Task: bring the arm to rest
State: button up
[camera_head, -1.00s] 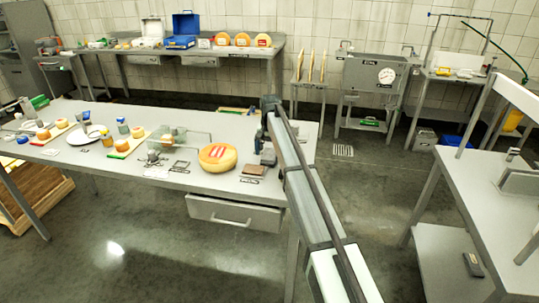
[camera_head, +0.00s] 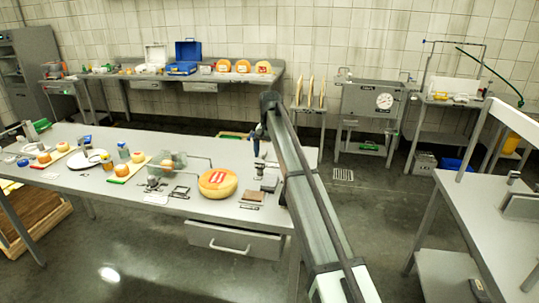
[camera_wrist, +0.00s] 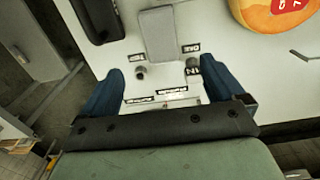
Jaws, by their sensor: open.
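My gripper (camera_wrist: 160,98) is open and empty in the wrist view, its two blue fingers spread wide above the grey table top. Between and beyond the fingers lie small printed labels, a small dark round piece and a grey rectangular block (camera_wrist: 159,33). In the head view my arm reaches from the lower right to the right end of the long table (camera_head: 150,190). There my gripper (camera_head: 257,150) shows only small and partly behind the arm, above the table. Nothing is held.
A large orange cheese wheel (camera_head: 217,183) with a red label lies left of my gripper; it shows in the wrist view (camera_wrist: 275,12). A brown block (camera_head: 250,196) lies nearby. Boards with small cheeses stand further left. A side table (camera_head: 480,200) stands right, across open floor.

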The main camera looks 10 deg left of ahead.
jog(key=w+d+f+m+t, duration=0.1)
jog(key=w+d+f, duration=0.15)
jog(key=d, duration=0.45)
jog(key=w+d+f+t, duration=0.1)
jog(key=w+d+f, duration=0.1)
jog(key=d+f, duration=0.35)
jog(key=w+d+f+m+t, duration=0.1)
jog(key=w+d+f, duration=0.1)
jog(key=d, duration=0.7)
jog(key=s+d+f, duration=0.4)
jog(key=d+f, duration=0.1)
jog(key=f, duration=0.4)
jog(key=s+d+f, duration=0.4)
jog(key=d+f, duration=0.1)
jog(key=f, duration=0.4)
jog(key=s+d+f+g, duration=0.2)
jog(key=s+f+g, duration=0.1)
jog(key=s+f, duration=1)
jog(key=s+d+f+g, duration=0.2)
jog(key=s+d+f, duration=0.1)
jog(key=s+f, duration=1.05)
jog(key=s+f+n+g, duration=0.1)
jog(key=s+f+g, duration=0.1)
jog(key=s, duration=1.6)
jog(key=s+d+f+g, duration=0.1)
jog(key=s+g, duration=0.1)
jog(key=s, duration=1.7)
jog(key=shift+s+d+f+n+g, duration=0.3)
jog(key=shift+f+n, duration=0.05)
jog(key=shift+n, duration=0.05)
